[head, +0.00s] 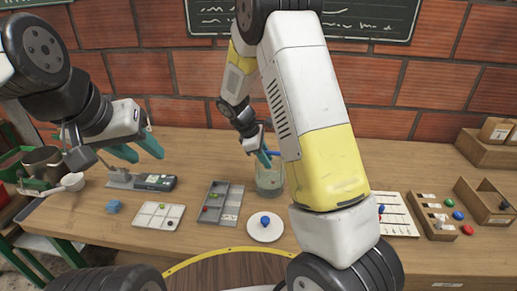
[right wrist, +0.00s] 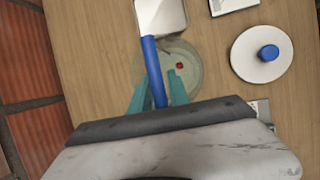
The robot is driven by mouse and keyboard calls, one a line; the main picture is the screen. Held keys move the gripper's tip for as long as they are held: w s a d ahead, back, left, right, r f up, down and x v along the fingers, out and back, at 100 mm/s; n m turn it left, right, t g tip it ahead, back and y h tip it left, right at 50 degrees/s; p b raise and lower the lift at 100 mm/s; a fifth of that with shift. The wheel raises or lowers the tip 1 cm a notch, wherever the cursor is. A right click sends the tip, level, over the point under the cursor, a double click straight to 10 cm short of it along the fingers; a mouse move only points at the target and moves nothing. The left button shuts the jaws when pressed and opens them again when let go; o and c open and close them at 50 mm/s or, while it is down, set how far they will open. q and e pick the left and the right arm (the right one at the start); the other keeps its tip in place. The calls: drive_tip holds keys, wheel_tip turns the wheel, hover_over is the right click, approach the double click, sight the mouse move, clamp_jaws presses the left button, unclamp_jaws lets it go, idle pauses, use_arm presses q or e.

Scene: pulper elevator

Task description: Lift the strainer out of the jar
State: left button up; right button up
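The clear glass jar (head: 269,182) stands on the workbench near the middle in the head view. In the right wrist view the jar (right wrist: 190,62) shows from above, with a small red object in it. A blue strip, apparently the strainer's handle (right wrist: 152,65), runs between my right gripper's teal fingers (right wrist: 160,86). A gap shows beside the right-hand finger. In the head view my right gripper (head: 266,158) is at the jar's rim. The strainer's lower part is not clear. My left gripper (head: 141,150) is open and empty, above the bench at the left.
A white disc with a blue knob (head: 264,233) lies in front of the jar. A grey compartment tray (head: 231,208) is left of it, with a white tray (head: 146,220) further left. A scale (head: 154,182), cups, and wooden boxes (head: 487,204) stand towards the sides.

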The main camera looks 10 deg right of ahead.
clamp_jaws()
drive_tip(key=shift+r, duration=0.15)
